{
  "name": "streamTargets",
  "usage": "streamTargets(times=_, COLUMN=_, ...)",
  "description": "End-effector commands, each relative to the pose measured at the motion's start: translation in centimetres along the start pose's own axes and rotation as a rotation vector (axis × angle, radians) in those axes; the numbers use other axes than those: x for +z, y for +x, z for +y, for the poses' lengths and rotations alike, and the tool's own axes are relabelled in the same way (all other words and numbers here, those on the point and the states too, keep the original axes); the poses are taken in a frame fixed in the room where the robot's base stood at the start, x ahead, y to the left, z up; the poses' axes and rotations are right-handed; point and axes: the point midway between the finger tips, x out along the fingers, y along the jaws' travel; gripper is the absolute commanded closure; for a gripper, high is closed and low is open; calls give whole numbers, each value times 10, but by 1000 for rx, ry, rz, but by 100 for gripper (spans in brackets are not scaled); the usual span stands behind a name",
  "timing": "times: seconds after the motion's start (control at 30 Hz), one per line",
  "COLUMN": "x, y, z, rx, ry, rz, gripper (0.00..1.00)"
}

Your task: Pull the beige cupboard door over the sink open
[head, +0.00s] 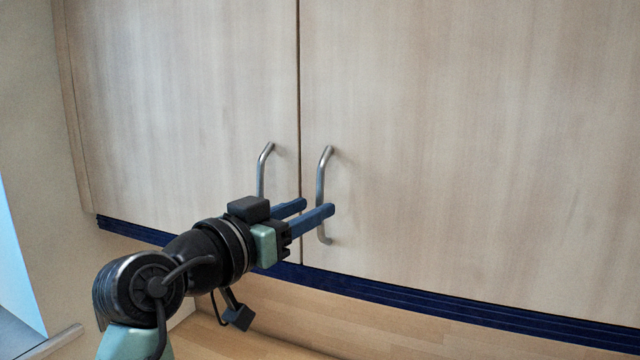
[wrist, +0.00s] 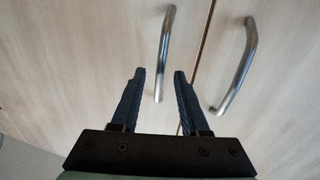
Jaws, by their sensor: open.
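Two pale beige cupboard doors fill the head view, a left door (head: 180,90) and a right door (head: 470,130), both closed with a narrow seam between them. Each has a curved metal bar handle near the seam: the left handle (head: 264,170) and the right handle (head: 321,180). My gripper (head: 318,206) is open, its blue fingers pointing at the doors, one overlapping the right handle's lower part. In the wrist view one handle bar (wrist: 165,50) runs down between the open fingers (wrist: 159,75); the other stands clear to the right. Contact cannot be made out.
A dark blue strip (head: 440,308) runs along the cupboard's lower edge, with a wooden surface (head: 290,320) below. A beige wall (head: 45,130) and a bright opening (head: 12,270) are at the left.

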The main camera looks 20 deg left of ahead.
Motion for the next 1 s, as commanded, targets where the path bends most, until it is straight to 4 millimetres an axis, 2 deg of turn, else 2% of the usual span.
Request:
streamTargets(times=0.1, x=-3, y=19, z=0, rx=1, ry=-1, rz=-2, gripper=55)
streamTargets(times=0.2, x=-2, y=29, z=0, rx=0, ry=-1, rz=-1, gripper=55)
streamTargets(times=0.6, x=1, y=36, z=0, rx=-2, ry=1, rz=0, gripper=55)
streamTargets(times=0.83, x=0, y=36, z=0, rx=-2, ry=1, rz=1, gripper=96)
streamTargets(times=0.87, x=0, y=36, z=0, rx=-1, ry=1, rz=1, gripper=100)
streamTargets(times=1.0, x=0, y=36, z=0, rx=-1, ry=1, rz=1, gripper=100)
